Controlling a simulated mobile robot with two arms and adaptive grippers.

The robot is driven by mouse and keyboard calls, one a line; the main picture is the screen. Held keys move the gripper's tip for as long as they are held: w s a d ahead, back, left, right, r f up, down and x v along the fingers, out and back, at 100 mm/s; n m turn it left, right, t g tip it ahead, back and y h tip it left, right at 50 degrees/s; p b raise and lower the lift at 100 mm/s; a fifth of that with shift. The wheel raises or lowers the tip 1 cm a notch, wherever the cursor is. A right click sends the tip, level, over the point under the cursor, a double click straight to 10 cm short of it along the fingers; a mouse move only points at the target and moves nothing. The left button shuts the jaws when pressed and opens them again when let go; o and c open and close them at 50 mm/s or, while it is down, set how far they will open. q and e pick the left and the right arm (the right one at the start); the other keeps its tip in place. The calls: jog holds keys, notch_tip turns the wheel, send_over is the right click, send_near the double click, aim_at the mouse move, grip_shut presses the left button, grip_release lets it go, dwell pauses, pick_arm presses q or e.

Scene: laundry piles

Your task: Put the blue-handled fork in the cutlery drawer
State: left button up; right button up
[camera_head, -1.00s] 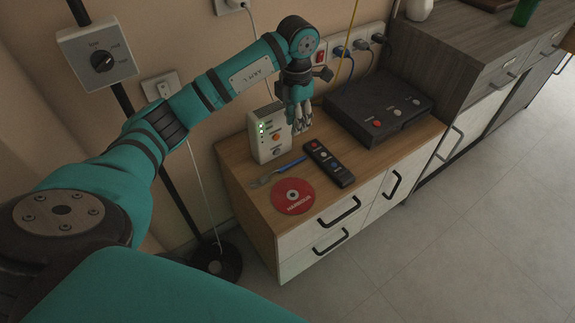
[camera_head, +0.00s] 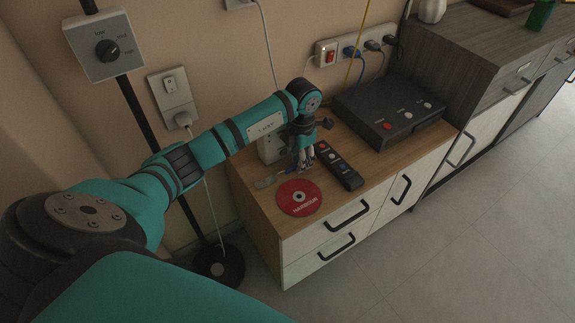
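The fork (camera_head: 264,182) lies on the wooden top of the low cabinet, tines toward the left. Part of its blue handle shows beside my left gripper; the rest is hidden behind the fingers. My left gripper (camera_head: 306,165) points down just over the handle's end, between the fork and the black remote. Whether its fingers are apart or closed on the handle cannot be made out. The low cabinet has white drawer fronts (camera_head: 330,222) with black handles, all shut. Which drawer is for cutlery is not marked. My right gripper is out of view.
A red disc (camera_head: 283,196) lies in front of the fork. The remote (camera_head: 341,170) is right of the gripper. A white box (camera_head: 270,150) stands behind, and a black box (camera_head: 389,110) at the right. A grey cabinet (camera_head: 440,65) with drawers adjoins; open floor lies in front.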

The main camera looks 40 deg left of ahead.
pick_arm(q)
jog(key=shift+f, duration=0.15)
grip_shut()
